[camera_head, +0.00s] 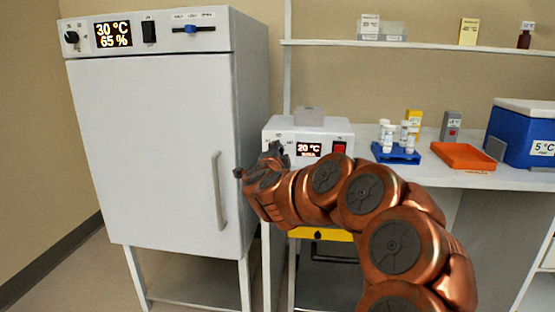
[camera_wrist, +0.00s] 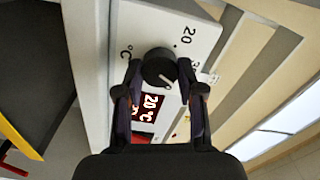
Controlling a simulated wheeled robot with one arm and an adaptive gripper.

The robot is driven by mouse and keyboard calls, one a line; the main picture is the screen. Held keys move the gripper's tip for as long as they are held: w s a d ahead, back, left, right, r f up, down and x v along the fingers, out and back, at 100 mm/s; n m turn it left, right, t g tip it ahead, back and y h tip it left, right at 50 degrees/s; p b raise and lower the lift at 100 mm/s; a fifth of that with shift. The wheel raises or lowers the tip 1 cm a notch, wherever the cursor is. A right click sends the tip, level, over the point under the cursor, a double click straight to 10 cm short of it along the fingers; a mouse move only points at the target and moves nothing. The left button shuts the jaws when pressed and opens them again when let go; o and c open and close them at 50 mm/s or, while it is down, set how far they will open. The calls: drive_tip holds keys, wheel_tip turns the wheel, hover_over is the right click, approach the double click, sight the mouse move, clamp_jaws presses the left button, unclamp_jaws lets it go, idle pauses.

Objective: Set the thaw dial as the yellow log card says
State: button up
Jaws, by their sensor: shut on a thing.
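The thaw unit (camera_head: 340,128) is a small white box with a lit display (camera_head: 308,149) reading 20 °C and a red switch (camera_head: 339,148). Its black round dial (camera_wrist: 160,66) with a pale pointer line shows in the wrist view, beside a printed scale with a 20 mark. My gripper (camera_wrist: 160,85) is shut on the dial, one finger on each side; it also shows in the head view (camera_head: 262,160), in front of the unit's left side. The dial is hidden there. A pale yellow card or box (camera_head: 468,31) stands on the shelf; its writing is too small to read.
A large white cabinet (camera_head: 150,150) with a handle stands close on the left, its display reading 30 °C and 65 %. On the bench are a blue vial rack (camera_head: 396,154), an orange tray (camera_head: 463,157) and a blue cooler (camera_head: 507,135). A yellow-fronted drawer (camera_head: 320,234) sits below the unit.

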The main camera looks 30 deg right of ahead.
drive_tip(key=shift+f+m+b, duration=0.15)
drive_tip(key=shift+m+b, duration=1.5)
drive_tip(key=shift+m, duration=1.55)
drive_tip(key=o, duration=1.1)
drive_tip(key=shift+o, duration=0.2)
drive_tip(key=shift+s, duration=0.1)
drive_tip(key=v, duration=1.2)
